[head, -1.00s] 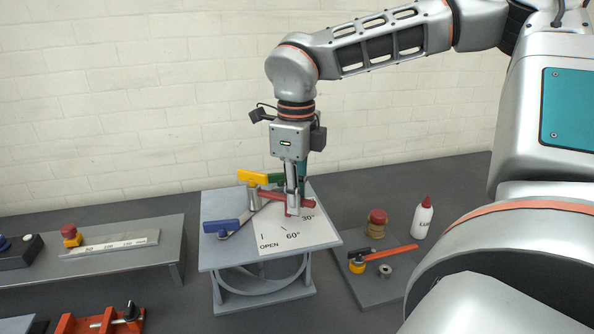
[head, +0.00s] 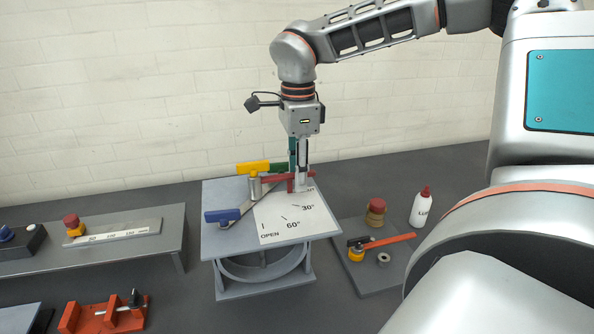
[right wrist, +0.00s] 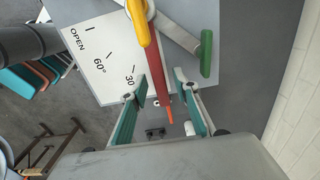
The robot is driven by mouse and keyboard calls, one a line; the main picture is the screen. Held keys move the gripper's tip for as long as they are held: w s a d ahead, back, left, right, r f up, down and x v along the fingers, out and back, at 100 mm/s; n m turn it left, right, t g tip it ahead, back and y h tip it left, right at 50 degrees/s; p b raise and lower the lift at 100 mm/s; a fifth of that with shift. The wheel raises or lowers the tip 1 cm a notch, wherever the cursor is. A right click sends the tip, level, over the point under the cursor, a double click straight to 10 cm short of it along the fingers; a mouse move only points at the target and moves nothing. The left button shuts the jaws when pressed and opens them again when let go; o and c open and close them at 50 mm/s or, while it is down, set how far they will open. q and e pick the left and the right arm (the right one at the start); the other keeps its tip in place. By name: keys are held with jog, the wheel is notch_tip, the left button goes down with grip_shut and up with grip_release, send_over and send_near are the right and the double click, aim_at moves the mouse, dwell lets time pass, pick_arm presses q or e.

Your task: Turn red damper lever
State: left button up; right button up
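The red damper lever (head: 273,177) lies across the top of the grey damper stand (head: 222,243). Its inner end is at the metal hub (head: 254,187), and it points right, past the 30° mark toward the partly hidden end label of the white scale (head: 285,222). My right gripper (head: 300,188) points down at the lever's outer part. In the right wrist view the red lever (right wrist: 158,72) runs between the two spread fingers of the right gripper (right wrist: 163,88), closer to the left finger; whether it touches is unclear. My left gripper is not in view.
A blue lever (head: 222,216), a yellow lever (head: 252,168) and a green lever (right wrist: 206,54) share the stand. A board (head: 372,278) with a red-handled valve and a white bottle (head: 421,208) stand right. A grey bench (head: 170,232) is left.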

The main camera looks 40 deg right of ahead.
jog(key=shift+r, duration=0.2)
jog(key=shift+r, duration=0.8)
jog(key=shift+r, duration=3)
